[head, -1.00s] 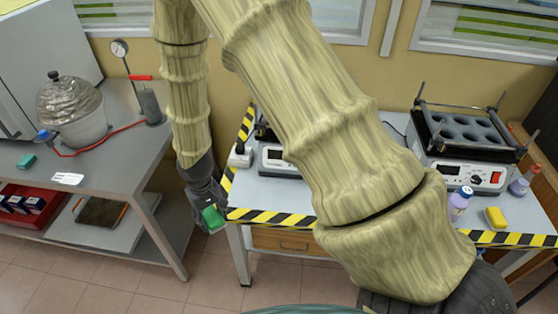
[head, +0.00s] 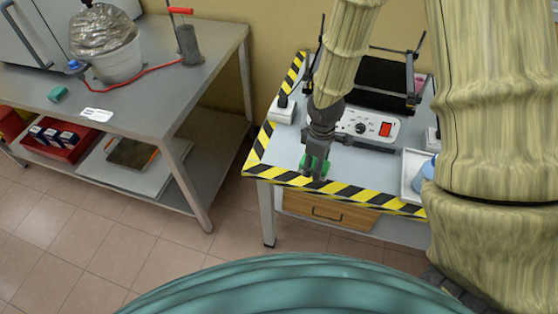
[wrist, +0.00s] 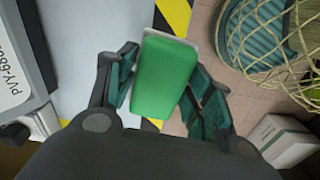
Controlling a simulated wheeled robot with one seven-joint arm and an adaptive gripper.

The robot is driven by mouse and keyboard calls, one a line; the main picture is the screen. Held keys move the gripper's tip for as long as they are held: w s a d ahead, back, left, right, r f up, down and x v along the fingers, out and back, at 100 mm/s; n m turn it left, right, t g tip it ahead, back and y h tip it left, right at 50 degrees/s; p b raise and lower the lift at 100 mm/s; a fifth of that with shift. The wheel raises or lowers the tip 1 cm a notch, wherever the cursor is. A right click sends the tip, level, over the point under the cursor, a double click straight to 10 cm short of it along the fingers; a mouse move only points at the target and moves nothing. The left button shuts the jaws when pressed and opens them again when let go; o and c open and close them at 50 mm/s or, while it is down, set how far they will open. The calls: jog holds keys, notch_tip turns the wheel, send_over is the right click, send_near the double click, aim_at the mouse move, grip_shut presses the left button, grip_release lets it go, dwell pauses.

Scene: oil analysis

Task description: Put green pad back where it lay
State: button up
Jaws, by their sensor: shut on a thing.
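The green pad (head: 325,168) is between the fingers of my gripper (head: 316,170), over the front left part of the table with the yellow-and-black striped edge. The wrist view shows the pad (wrist: 163,85) as a rounded green block with a pale layer at its far end. The fingers of my gripper (wrist: 162,65) are shut on its two long sides. The pad overlaps the striped edge in that view. I cannot tell whether its underside touches the table.
A device with a red switch (head: 385,129) stands behind the gripper, and a small white device (head: 283,110) to its left. A white tray (head: 412,172) is to the right. A grey bench (head: 160,100) at left holds a small teal block (head: 58,94). A wooden drawer (head: 325,212) is below.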

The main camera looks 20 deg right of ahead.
jog(key=shift+s+d+f+n, duration=0.35)
jog(key=shift+s+n, duration=0.15)
jog(key=shift+n, duration=0.1)
jog(key=p, duration=0.3)
send_over(280, 155)
jog(key=shift+f, duration=0.65)
jog(key=shift+w+f+p, duration=0.1)
jog(key=shift+f+p, duration=0.55)
jog(key=shift+f, duration=1.15)
jog(key=o, duration=0.9)
jog(key=shift+f, duration=0.1)
jog(key=shift+o, duration=0.5)
notch_tip(280, 155, up, 12)
jog(key=b, duration=0.2)
